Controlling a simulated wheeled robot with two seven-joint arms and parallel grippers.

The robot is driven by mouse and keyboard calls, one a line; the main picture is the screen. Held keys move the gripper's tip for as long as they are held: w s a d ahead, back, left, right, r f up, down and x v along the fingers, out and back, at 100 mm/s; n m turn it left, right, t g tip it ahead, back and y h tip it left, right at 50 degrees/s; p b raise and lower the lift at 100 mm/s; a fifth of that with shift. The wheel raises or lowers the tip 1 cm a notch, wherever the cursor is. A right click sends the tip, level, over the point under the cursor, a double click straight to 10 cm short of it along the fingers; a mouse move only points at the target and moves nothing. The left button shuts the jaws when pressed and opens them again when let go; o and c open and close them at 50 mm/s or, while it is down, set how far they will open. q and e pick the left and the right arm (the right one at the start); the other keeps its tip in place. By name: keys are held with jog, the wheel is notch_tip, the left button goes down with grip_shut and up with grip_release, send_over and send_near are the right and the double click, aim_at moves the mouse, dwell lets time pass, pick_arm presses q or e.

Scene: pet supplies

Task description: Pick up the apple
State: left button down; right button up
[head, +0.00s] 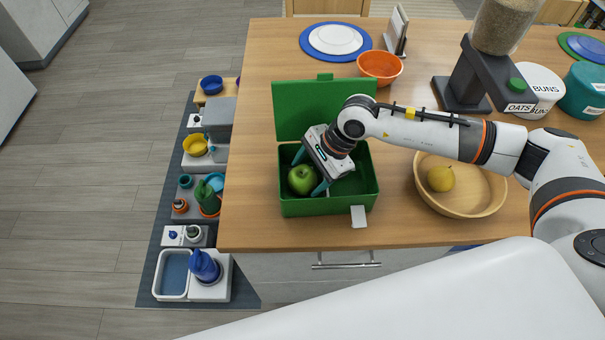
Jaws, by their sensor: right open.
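A green apple (302,179) lies inside an open green box (330,207) near the front edge of the wooden table. My right gripper (309,175) reaches down into the box from the right. Its two teal fingers are spread apart, one behind the apple and one in front of it to the right. I cannot tell whether either finger touches the apple. The box's lid (315,108) stands raised at the back. My left gripper is not in view.
A wooden bowl (491,203) with a yellow fruit (440,178) stands right of the box. An orange bowl (380,67), a plate (335,40) and a dispenser (466,72) stand farther back. The table left of the box is clear.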

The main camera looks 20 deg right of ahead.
jog(key=shift+x, duration=0.95)
jog(key=shift+c, duration=0.3)
jog(key=shift+w+r, duration=0.1)
jog(key=c, duration=0.8)
